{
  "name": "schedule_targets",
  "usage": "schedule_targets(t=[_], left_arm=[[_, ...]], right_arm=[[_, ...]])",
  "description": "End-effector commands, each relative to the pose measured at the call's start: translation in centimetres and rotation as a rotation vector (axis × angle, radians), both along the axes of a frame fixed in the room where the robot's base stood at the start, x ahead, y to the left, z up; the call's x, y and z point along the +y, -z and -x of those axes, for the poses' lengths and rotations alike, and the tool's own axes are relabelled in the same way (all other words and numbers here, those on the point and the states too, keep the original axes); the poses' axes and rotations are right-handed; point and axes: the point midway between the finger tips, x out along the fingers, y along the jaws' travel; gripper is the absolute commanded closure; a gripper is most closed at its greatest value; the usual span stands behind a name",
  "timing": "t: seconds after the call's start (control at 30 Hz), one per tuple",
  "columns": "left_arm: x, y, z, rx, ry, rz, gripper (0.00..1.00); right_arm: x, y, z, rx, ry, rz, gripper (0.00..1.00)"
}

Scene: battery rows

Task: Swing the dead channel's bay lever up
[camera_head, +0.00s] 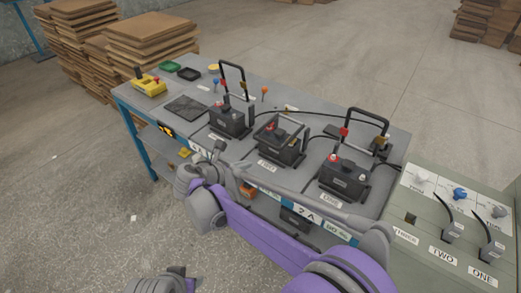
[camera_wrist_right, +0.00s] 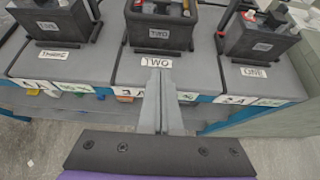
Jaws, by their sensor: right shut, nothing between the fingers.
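Three black batteries sit in labelled bays on the bench: THREE (camera_head: 228,120), TWO (camera_head: 278,148) and ONE (camera_head: 343,178). The black hoop lever of bay THREE (camera_head: 232,66) and that of bay ONE (camera_head: 369,110) stand up. The hoop lever of bay TWO (camera_head: 290,120) is low, around the battery's top. My right gripper (camera_head: 218,147) is shut and empty at the bench's front edge. In the right wrist view, its fingers (camera_wrist_right: 160,98) point at the TWO label (camera_wrist_right: 155,62), short of the battery. My left gripper (camera_head: 180,278) shows only partly at the bottom.
A yellow holder (camera_head: 149,86), trays and a dark mat (camera_head: 185,107) lie at the bench's left. Pallet stacks (camera_head: 150,35) stand behind.

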Motion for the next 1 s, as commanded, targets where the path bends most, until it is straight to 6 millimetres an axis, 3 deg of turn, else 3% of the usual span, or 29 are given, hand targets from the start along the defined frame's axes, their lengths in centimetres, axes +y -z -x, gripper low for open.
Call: schedule_targets(t=[0.23,0.6,0.8,1.0], left_arm=[[0.0,0.0,0.0,0.000,0.000,0.000,0.50],[0.0,-0.2,-0.1,-0.001,0.000,0.000,0.50],[0.0,-1.0,-0.2,-0.003,0.000,0.000,0.50],[0.0,-1.1,-0.2,-0.004,0.000,0.000,0.50]], right_arm=[[-1.4,1.4,-1.8,0.000,0.004,-0.001,1.00],[-5.4,5.3,-7.2,0.000,0.004,-0.001,1.00],[-5.4,2.0,-7.5,0.000,0.001,-0.002,1.00],[-5.6,1.2,-7.6,0.000,0.001,-0.002,1.00]])
